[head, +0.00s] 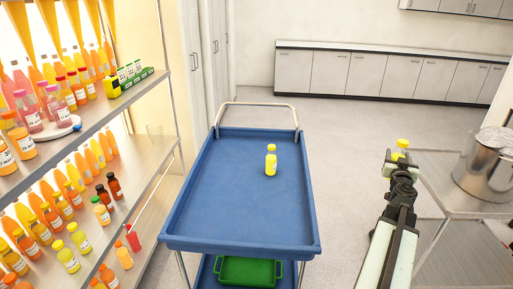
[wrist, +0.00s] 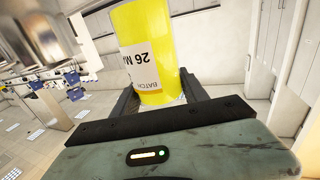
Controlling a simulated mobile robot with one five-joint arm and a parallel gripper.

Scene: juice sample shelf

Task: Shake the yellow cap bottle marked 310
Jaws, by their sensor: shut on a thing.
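My gripper (head: 399,157) is at the right in the head view, raised beside the steel table. It is shut on a yellow bottle, whose yellow top (head: 402,144) shows above the jaws. In the wrist view the yellow bottle (wrist: 128,27) stands between the two fingers of my gripper (wrist: 158,92). Its white label reads "BATCH" and "26 M", upside down; the number 310 is not visible, and its cap is out of the wrist view. Another yellow bottle with a yellow cap (head: 271,161) stands upright on the blue cart (head: 225,215); its marking is too small to read.
A shelf (head: 155,85) full of juice bottles stands at the left. A green crate (head: 245,270) is on the cart's lower level. A metal pot (head: 485,165) stands on the steel table (head: 440,180) at the right. Most of the cart top is clear.

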